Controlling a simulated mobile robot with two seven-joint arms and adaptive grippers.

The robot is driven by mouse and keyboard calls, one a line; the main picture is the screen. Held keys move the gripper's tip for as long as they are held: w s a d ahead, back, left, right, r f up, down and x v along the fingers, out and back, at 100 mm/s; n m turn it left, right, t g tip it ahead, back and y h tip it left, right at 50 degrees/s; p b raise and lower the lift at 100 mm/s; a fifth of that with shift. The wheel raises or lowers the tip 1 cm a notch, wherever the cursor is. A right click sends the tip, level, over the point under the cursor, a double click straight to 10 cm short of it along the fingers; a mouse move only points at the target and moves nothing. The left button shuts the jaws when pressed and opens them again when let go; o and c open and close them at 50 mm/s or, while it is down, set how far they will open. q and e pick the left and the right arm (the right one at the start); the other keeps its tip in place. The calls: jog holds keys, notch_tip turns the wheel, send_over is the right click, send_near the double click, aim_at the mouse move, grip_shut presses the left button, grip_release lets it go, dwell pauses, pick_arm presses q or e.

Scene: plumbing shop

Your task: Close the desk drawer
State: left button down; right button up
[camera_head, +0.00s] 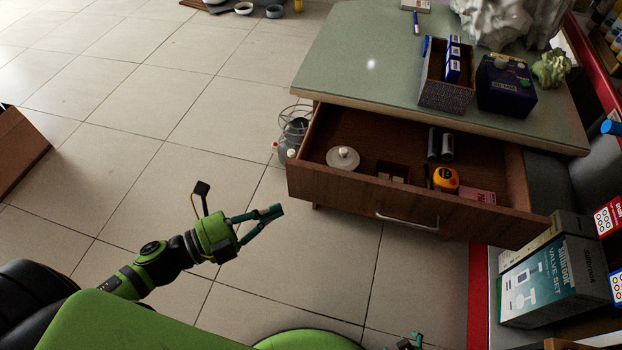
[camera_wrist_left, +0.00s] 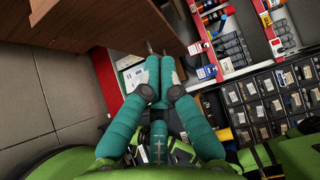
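The desk drawer (camera_head: 345,192) is pulled out from under the green-topped desk (camera_head: 360,55), with a metal handle (camera_head: 407,219) on its brown front. Brown wood panels fill the upper left of the left wrist view. Inside the drawer are a white round item (camera_head: 342,158), a yellow tape measure (camera_head: 445,179), dark cylinders (camera_head: 440,143) and a pink box (camera_head: 477,194). My left gripper (camera_head: 277,211) is left of the drawer front and apart from it. Its teal fingers meet at the tips, with nothing between them. Only a bit of my right gripper (camera_head: 411,342) shows at the bottom edge.
A glass jar-like item (camera_head: 293,134) stands beside the drawer's left side. Boxes, including a valve set box (camera_head: 555,283), stand at the right. An open carton (camera_head: 480,80) and a dark box (camera_head: 507,88) rest on the desk.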

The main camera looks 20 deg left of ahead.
aim_at(308, 181)
pick_arm(q)
jog(key=shift+w+d, duration=0.8)
jog(key=shift+w, duration=0.7)
jog(key=shift+w+d, duration=0.85)
jog(key=shift+w, duration=0.65)
jog(key=shift+w+d, duration=0.8)
jog(key=shift+w, duration=0.7)
